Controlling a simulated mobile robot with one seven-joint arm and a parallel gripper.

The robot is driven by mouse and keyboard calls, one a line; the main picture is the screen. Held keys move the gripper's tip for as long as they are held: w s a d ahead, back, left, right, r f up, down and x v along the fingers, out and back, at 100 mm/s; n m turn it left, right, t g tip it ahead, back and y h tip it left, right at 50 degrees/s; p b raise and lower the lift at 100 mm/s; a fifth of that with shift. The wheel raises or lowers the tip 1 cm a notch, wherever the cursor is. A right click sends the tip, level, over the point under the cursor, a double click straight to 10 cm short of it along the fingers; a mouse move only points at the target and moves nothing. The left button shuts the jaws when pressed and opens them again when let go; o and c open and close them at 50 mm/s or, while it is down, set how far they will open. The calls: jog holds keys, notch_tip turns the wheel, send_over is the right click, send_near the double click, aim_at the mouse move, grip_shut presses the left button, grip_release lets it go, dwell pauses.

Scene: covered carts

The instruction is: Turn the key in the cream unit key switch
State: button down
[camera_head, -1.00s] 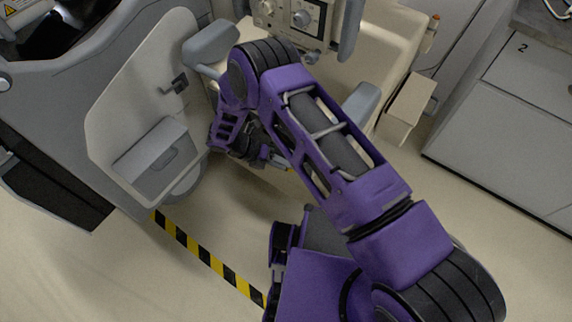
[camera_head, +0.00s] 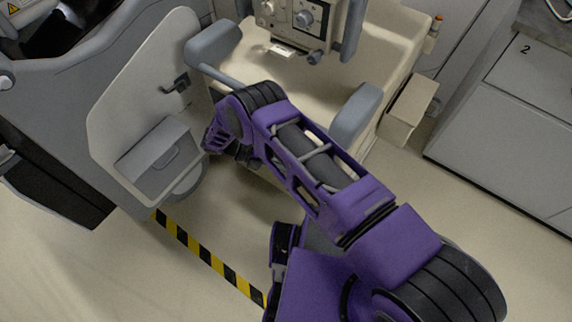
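The cream unit (camera_head: 385,40) stands at the top middle, with grey armrest-like bars at its sides. Its front panel (camera_head: 303,22) carries several knobs. A key or key switch cannot be made out for sure at this size. My purple arm reaches up and left in front of the unit. My gripper (camera_head: 243,154) is at the arm's far end, low by the unit's left front side and below the panel. It is mostly hidden behind my own arm, so its fingers cannot be read.
A grey machine with a pale side plate (camera_head: 145,90) and a grey box (camera_head: 160,158) stands close to the gripper's left. Grey cabinets (camera_head: 500,140) stand at the right. Yellow-black tape (camera_head: 205,255) crosses the open floor.

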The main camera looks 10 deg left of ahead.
jog(key=shift+w, duration=0.1)
jog(key=shift+a+f+n+h, duration=0.15)
jog(key=shift+n+h, duration=0.25)
jog(key=shift+h, duration=0.7)
jog(key=shift+c, duration=2.3)
grip_release()
